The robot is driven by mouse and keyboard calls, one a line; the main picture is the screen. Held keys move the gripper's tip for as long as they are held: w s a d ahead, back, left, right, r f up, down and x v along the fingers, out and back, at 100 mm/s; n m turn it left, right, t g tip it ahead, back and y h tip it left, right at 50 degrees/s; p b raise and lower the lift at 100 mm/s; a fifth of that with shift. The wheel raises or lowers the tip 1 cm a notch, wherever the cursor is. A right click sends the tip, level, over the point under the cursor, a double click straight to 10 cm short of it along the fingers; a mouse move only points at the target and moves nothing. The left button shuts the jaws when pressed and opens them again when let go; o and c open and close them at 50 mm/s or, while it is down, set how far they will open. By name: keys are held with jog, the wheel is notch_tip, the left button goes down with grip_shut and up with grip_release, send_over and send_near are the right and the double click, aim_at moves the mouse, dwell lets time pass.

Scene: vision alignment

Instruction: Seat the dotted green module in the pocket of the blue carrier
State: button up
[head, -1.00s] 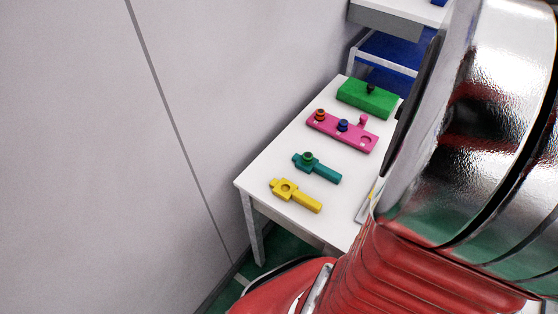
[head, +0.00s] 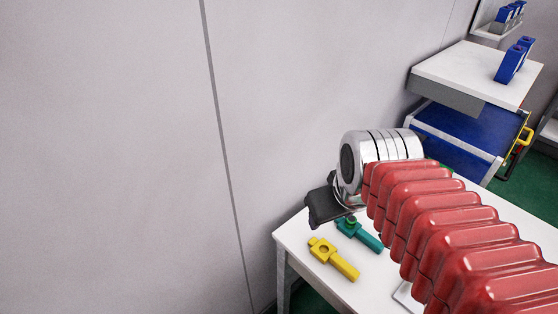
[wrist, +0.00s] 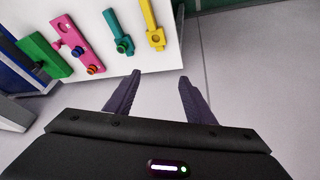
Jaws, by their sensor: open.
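A teal-blue carrier (head: 370,238) with a short handle lies on the white table. A small round green module (head: 351,219) sits at its wide end. Dots on it are too small to tell. The wrist view shows the carrier (wrist: 112,22) with the module (wrist: 124,46) on it, in front of my fingers and to the left. My gripper (head: 322,206) is over the table's far-left edge, near the carrier's module end. Its two fingers stand apart and empty in the wrist view (wrist: 160,77).
A yellow carrier (head: 335,260) with an empty round hole lies beside the teal one. A pink holder (wrist: 77,42) with knobs and a green block (wrist: 45,58) are on the table. A wall (head: 120,150) is close on the left. A white shelf (head: 450,70) bears upright blue parts (head: 512,62).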

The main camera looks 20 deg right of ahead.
jog(key=shift+m+t+y, duration=0.4)
jog(key=a, duration=0.1)
jog(key=s+a, duration=0.1)
jog(key=a, duration=0.3)
jog(key=shift+s+a+r, duration=0.2)
jog(key=shift+s+r, duration=0.05)
jog(key=shift+r, duration=0.05)
jog(key=shift+c, duration=0.2)
